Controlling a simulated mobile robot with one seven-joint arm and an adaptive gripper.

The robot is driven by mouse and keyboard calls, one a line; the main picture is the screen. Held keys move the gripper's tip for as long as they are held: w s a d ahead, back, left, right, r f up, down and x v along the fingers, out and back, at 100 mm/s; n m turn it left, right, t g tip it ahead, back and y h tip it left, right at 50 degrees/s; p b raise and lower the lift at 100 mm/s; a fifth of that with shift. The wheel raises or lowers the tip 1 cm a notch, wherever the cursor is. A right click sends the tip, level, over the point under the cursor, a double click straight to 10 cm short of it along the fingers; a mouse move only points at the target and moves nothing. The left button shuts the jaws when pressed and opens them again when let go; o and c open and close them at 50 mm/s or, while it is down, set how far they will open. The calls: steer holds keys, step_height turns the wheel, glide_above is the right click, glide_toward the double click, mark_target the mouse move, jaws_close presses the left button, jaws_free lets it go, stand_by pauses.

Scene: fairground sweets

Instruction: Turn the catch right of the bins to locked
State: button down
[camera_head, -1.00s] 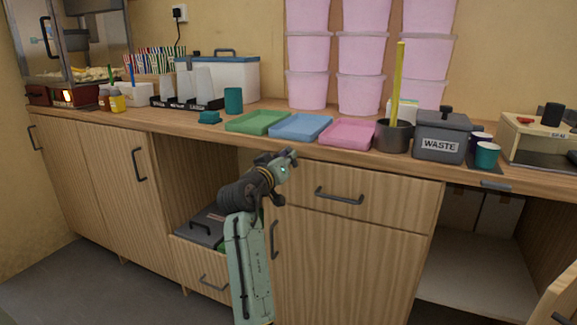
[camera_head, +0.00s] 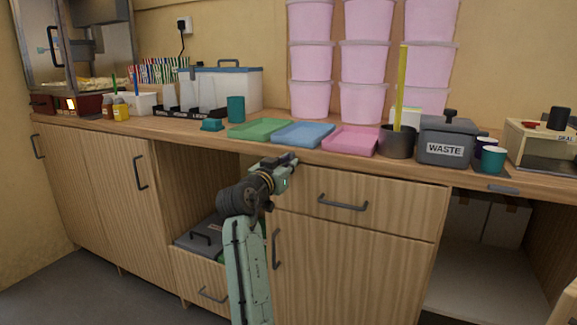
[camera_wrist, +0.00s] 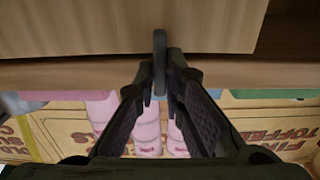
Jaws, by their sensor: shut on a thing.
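My gripper (camera_head: 288,161) is at the counter's front edge, at the upper left corner of the drawer front. In the wrist view my gripper (camera_wrist: 160,75) is shut on a narrow dark grey bar, the catch (camera_wrist: 160,42), which shows between the fingertips against the wood. The bar looks upright in that view. In the head view my gripper hides the catch, and no locked marking can be read. The bins (camera_head: 203,236), with a dark grey handled lid, sit in the pulled-out front left of my arm.
Green (camera_head: 260,129), blue (camera_head: 303,134) and pink (camera_head: 350,141) trays lie on the counter just above my gripper. A drawer handle (camera_head: 343,202) and a door handle (camera_head: 276,249) stick out close by. A waste bin (camera_head: 446,140) stands further right.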

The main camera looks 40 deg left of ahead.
steer(key=c, duration=1.7)
jaws_free()
steer(key=v, duration=1.2)
steer(key=shift+f, duration=0.1)
